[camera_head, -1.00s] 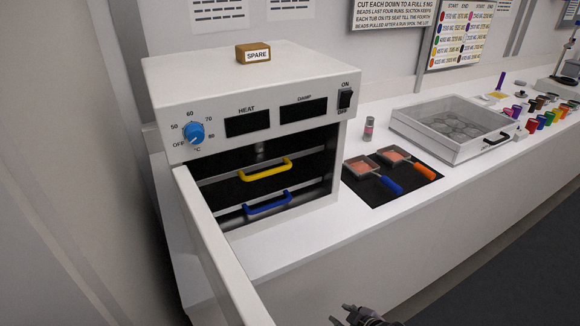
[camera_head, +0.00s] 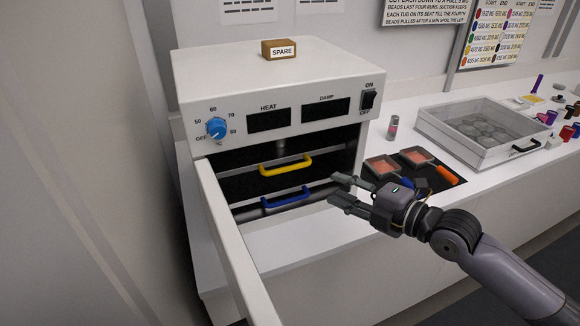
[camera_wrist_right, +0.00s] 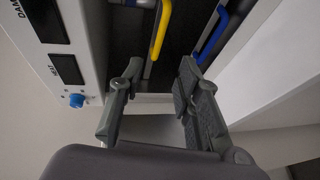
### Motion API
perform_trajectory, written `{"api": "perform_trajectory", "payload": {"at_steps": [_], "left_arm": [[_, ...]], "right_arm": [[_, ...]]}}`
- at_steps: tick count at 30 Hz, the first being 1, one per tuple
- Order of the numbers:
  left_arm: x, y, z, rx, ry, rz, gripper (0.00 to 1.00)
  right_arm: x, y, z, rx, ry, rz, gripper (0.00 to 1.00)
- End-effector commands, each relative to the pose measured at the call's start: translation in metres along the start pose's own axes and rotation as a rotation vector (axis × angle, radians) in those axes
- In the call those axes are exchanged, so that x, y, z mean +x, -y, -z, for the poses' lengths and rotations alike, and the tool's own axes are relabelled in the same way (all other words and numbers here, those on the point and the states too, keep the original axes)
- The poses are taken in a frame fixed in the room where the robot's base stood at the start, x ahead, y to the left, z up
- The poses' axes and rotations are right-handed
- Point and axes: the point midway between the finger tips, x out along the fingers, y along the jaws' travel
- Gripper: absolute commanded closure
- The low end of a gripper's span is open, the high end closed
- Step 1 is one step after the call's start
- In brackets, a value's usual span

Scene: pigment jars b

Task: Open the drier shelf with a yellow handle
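The white drier (camera_head: 330,73) stands with its door (camera_head: 235,245) swung open to the left. Inside, the upper shelf has a yellow handle (camera_head: 286,167) and the lower shelf has a blue handle (camera_head: 286,199); both shelves sit inside the drier. My right gripper (camera_head: 338,188) is open and empty, in front of the drier and to the right of both handles. In the right wrist view the yellow handle (camera_wrist_right: 161,28) shows ahead between the open fingers (camera_wrist_right: 155,85), apart from them, with the blue handle (camera_wrist_right: 213,35) to its right. My left gripper is not in view.
A box marked SPARE (camera_head: 281,49) is on top of the drier. To the right are a small vial (camera_head: 393,128), two pans (camera_head: 382,167) on a black mat, a clear-lidded tray (camera_head: 470,146) and several coloured jars. The white counter (camera_head: 330,240) is bare before the drier.

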Motion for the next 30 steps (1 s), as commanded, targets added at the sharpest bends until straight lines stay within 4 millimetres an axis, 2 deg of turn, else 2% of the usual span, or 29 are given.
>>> {"api": "perform_trajectory", "payload": {"at_steps": [18,24,30], "left_arm": [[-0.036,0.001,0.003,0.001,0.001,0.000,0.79],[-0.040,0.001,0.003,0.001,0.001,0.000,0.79],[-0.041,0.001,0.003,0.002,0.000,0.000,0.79]], "right_arm": [[0.120,-0.003,0.001,0.006,-0.001,0.000,0.69],[0.147,-0.001,0.001,0.005,0.000,0.000,0.69],[0.158,0.000,0.001,0.004,-0.001,0.001,0.69]]}}
